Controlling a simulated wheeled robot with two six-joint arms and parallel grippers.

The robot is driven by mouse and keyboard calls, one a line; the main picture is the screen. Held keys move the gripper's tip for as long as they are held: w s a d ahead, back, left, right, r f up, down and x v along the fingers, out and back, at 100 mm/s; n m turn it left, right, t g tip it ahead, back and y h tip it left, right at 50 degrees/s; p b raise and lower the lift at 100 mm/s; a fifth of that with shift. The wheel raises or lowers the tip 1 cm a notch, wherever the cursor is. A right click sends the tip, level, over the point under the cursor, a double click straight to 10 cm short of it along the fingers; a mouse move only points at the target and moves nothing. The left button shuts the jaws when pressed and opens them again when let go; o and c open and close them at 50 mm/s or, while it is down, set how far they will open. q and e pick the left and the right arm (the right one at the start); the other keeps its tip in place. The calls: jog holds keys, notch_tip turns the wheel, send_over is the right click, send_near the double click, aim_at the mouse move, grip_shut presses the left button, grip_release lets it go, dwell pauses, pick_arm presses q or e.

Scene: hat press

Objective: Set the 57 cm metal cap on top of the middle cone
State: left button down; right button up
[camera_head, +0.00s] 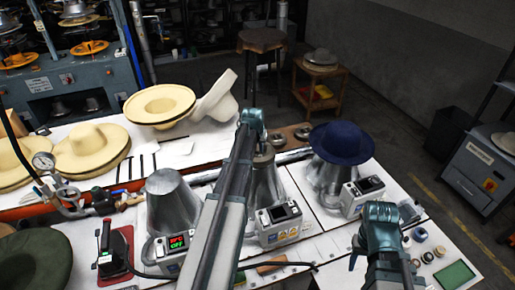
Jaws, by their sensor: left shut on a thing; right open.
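The middle cone (268,187) is a grey metal form standing on the white table, partly hidden behind my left arm. My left gripper (254,122) is at the upper end of that arm, above and behind the cone's top in the picture. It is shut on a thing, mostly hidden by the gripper. A small round metal piece (264,154) shows just below the gripper, at the cone's top; I cannot tell whether it is the 57 cm metal cap or whether it touches the cone. My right gripper (380,212) is open near the table's right side, away from the cone.
A bare left cone (170,203) and a right cone (326,178) wearing a blue hat (341,142) flank the middle one. Control boxes stand in front. Two small round pieces (278,139) (303,132) lie behind. Straw hats (92,148) and a pressure gauge (43,162) are left.

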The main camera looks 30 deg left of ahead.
pick_arm(q)
jog(key=shift+f, duration=0.15)
dwell(0.3)
jog(key=c, duration=0.7)
grip_release()
jog(key=p+v, duration=0.4)
jog(key=v, duration=0.1)
jog(key=w+p+v, duration=0.1)
jog(key=p+v, duration=0.1)
jog(key=shift+s+a+r+p, duration=0.1)
jog(key=shift+a+r+p, duration=0.1)
jog(key=shift+r+p, duration=0.2)
dwell(0.3)
